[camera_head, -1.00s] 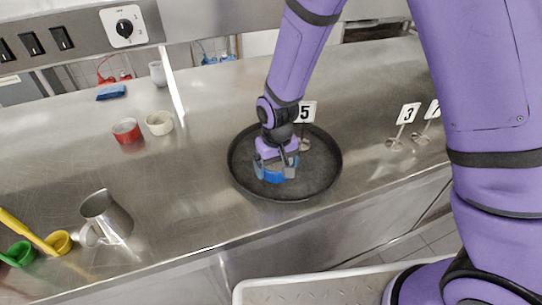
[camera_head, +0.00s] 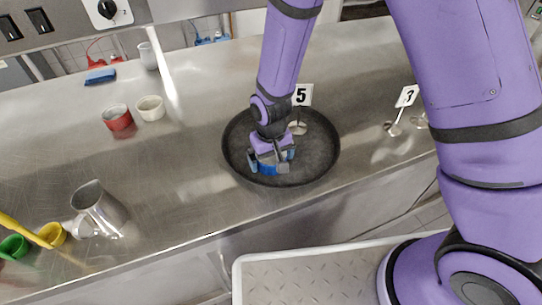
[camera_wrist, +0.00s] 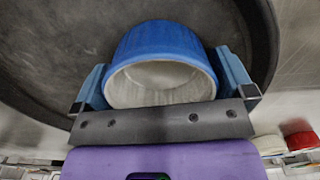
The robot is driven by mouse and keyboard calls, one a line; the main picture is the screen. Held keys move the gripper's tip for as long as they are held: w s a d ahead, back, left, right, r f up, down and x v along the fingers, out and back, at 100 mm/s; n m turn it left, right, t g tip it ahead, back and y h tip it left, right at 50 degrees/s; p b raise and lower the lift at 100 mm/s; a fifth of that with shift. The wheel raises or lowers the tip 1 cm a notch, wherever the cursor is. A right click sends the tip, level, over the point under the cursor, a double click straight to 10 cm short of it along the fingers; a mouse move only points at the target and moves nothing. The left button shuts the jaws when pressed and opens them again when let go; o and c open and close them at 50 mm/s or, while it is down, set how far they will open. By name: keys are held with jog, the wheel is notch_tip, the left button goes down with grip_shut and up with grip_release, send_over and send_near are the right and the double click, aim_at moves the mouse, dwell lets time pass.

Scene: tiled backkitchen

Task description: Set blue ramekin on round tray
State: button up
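The blue ramekin (camera_head: 268,169) is at the front left part of the black round tray (camera_head: 318,170), inside its rim. My gripper (camera_head: 268,164) points down over the tray with its fingers on either side of the ramekin. In the wrist view the ramekin (camera_wrist: 165,42) has a blue outside and a pale inside, its opening towards my gripper (camera_wrist: 168,85). Both fingers lie close against its sides, and the gripper looks shut on it. I cannot tell for certain whether its base touches the tray, since the gripper covers part of it.
A number 5 sign (camera_head: 300,97) stands on the tray's back part, close to my arm. A red ramekin (camera_head: 117,118), white ramekin (camera_head: 150,108) and metal jug (camera_head: 98,209) stand left. A number 3 sign (camera_head: 406,97) stands right. The counter just left of the tray is clear.

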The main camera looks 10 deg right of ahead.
aim_at(271, 162)
jog(key=shift+r, duration=0.15)
jog(key=d+r+t, duration=0.1)
jog(key=d+r, duration=0.2)
jog(key=r, duration=0.7)
jog(key=d+r, duration=0.3)
jog(key=r, duration=0.8)
jog(key=s+d+r+m+t, duration=0.1)
jog(key=s+d+r, duration=0.3)
jog(key=d+r, duration=0.3)
jog(key=s+d+r+m+t, duration=0.2)
jog(key=s+d+r, duration=0.3)
jog(key=d+r, duration=0.2)
jog(key=s+d+r+t, duration=0.1)
jog(key=s+d+r, duration=0.2)
jog(key=s+d, duration=0.2)
jog(key=shift+s+r+m, duration=0.15)
jog(key=shift+s+m, duration=0.25)
jog(key=shift+s, duration=1.4)
